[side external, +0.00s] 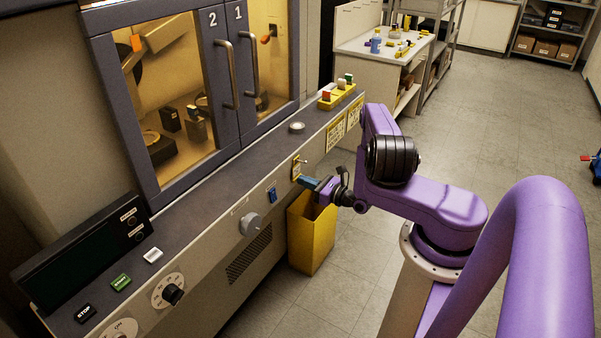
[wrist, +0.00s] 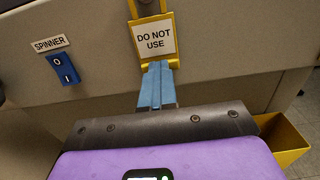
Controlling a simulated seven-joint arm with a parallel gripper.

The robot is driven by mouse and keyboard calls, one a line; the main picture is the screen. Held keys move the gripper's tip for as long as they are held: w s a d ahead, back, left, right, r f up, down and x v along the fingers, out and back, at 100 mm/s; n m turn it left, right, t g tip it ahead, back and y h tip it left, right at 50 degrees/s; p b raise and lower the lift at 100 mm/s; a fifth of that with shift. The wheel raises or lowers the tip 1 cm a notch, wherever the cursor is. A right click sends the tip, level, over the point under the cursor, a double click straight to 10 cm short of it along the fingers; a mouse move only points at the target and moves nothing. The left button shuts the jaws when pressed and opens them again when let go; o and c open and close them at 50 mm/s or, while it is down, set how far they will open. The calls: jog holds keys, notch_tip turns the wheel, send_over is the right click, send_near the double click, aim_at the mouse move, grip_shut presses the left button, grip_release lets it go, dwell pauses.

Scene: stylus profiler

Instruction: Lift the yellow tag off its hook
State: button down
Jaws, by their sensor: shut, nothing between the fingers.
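The yellow tag (wrist: 155,40) reads "DO NOT USE" and hangs on the front panel of the machine in the wrist view. In the side view the tag (side external: 296,168) shows small on the panel, with its hook (side external: 302,160) near its top. My gripper (wrist: 158,68) has its blue fingers closed together, with nothing between them. The fingertips overlap the tag's lower edge in the wrist view; I cannot tell whether they touch it. In the side view my gripper (side external: 308,182) is just below and to the right of the tag.
A blue spinner switch (wrist: 63,69) is on the panel left of the tag. A yellow bin (side external: 312,240) stands on the floor below my gripper. A grey knob (side external: 250,224) sticks out of the panel further left.

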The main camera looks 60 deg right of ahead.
jog(key=shift+s+r, duration=0.5)
jog(key=shift+s, duration=0.25)
jog(key=shift+s, duration=0.1)
dwell(0.4)
jog(key=s, duration=0.7)
jog(key=shift+s, duration=0.4)
dwell(0.6)
jog(key=c, duration=1.4)
grip_release()
jog(key=shift+c, duration=0.2)
jog(key=shift+s, duration=0.1)
